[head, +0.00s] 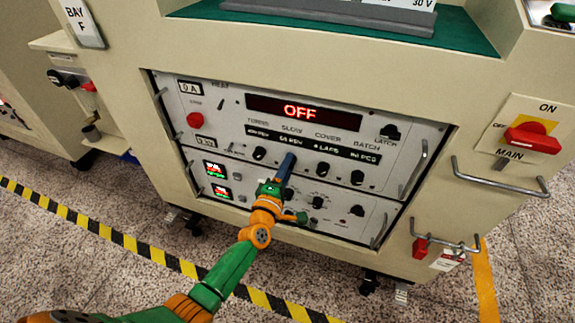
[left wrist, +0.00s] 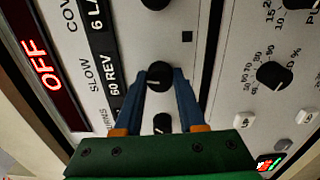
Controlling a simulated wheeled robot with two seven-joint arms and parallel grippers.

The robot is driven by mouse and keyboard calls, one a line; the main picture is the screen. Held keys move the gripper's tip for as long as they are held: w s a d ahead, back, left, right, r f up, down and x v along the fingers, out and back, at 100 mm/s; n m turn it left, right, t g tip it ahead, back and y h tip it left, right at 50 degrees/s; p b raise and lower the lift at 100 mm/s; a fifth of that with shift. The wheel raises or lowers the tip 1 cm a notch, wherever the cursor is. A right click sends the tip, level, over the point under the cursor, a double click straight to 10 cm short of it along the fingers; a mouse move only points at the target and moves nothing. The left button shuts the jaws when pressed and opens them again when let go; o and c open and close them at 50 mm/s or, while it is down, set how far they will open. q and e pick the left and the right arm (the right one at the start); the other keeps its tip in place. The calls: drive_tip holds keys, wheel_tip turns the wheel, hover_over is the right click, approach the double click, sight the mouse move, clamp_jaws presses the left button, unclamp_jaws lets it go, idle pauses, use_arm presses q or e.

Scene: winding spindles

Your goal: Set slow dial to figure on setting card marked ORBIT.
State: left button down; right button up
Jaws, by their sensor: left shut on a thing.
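The slow dial (left wrist: 160,75) is a black knob with a white pointer line, beneath the SLOW label and a strip reading 60 REV in the left wrist view. My left gripper (left wrist: 162,78) is shut on it, one blue finger on each side. In the head view my left gripper (head: 288,160) reaches the upper panel and hides the dial. The red display (head: 302,111) reads OFF. Cards on the top ledge are cut off; one ends in 30 V, and I cannot read ORBIT on any card. My right gripper is not in view.
The turns dial (head: 259,153), cover dial (head: 322,169) and batch dial (head: 357,177) flank the slow dial closely. A red button (head: 194,119) is at the left. The red MAIN switch (head: 532,137) and metal handles are at the right. A lower panel (head: 330,205) carries more knobs.

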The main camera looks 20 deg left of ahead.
use_arm(q)
drive_tip(key=shift+m+p, duration=0.6)
drive_tip(key=shift+m, duration=2.9)
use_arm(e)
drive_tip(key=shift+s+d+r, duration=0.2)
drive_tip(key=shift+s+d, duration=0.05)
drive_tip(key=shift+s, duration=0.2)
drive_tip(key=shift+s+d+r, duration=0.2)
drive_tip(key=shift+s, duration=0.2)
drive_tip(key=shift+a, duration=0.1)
use_arm(q)
drive_tip(key=c, duration=0.5)
unclamp_jaws()
drive_tip(key=s+p, duration=0.2)
drive_tip(key=s, duration=0.5)
drive_tip(key=shift+p, duration=0.3)
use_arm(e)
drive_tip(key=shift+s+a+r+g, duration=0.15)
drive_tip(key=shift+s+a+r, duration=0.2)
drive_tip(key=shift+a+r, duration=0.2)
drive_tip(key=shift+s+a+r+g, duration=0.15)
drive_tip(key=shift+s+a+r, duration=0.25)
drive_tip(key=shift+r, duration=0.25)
